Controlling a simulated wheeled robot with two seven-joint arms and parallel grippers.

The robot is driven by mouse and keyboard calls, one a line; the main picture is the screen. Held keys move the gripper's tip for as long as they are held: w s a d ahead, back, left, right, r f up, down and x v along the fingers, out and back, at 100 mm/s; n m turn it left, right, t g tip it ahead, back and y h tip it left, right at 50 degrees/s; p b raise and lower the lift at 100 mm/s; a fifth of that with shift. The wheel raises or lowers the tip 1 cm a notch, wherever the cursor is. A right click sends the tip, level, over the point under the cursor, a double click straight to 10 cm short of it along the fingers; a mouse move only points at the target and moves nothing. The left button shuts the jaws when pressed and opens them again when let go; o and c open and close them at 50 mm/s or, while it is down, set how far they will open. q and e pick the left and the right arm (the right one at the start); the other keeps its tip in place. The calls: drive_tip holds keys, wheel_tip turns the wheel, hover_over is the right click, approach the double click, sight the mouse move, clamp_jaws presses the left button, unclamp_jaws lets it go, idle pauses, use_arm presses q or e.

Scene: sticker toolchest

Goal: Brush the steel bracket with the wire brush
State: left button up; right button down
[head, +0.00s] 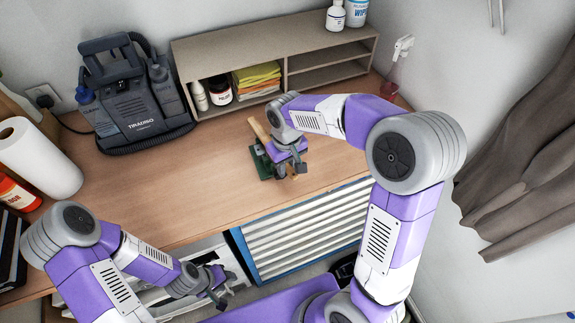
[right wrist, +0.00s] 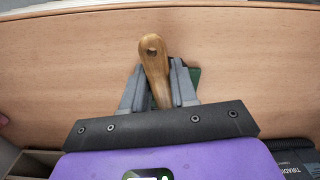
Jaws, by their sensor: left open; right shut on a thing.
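The wire brush shows its wooden handle (right wrist: 153,62) in the right wrist view, between the fingers of my right gripper (right wrist: 158,88), which is shut on it. The steel bracket cannot be made out; the gripper covers this spot. My left gripper (head: 218,290) is open and empty, low in front of the table edge.
A carpet cleaner (head: 130,95) stands at the back left of the wooden table (head: 200,190). A shelf (head: 275,50) with bottles and yellow cloths lines the back. A paper roll (head: 38,158) is at the left. A blue-framed drawer chest (head: 300,230) is below the front edge.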

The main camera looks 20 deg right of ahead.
sight(293, 174)
drive_tip(key=shift+s+d+b, duration=0.15)
drive_tip(key=shift+s+b, duration=0.05)
drive_tip(key=shift+s, duration=0.65)
drive_tip(key=shift+s+d+b, duration=0.15)
drive_tip(key=shift+s+b, duration=0.05)
drive_tip(key=shift+s, duration=0.6)
drive_tip(key=shift+w+a+p, duration=0.15)
drive_tip(key=shift+w+p, duration=0.1)
drive_tip(key=shift+w, duration=0.5)
drive_tip(key=shift+w+a+p, duration=0.1)
drive_tip(key=shift+w+p, duration=0.15)
drive_tip(key=shift+w, duration=0.45)
drive_tip(key=shift+w+r, duration=0.1)
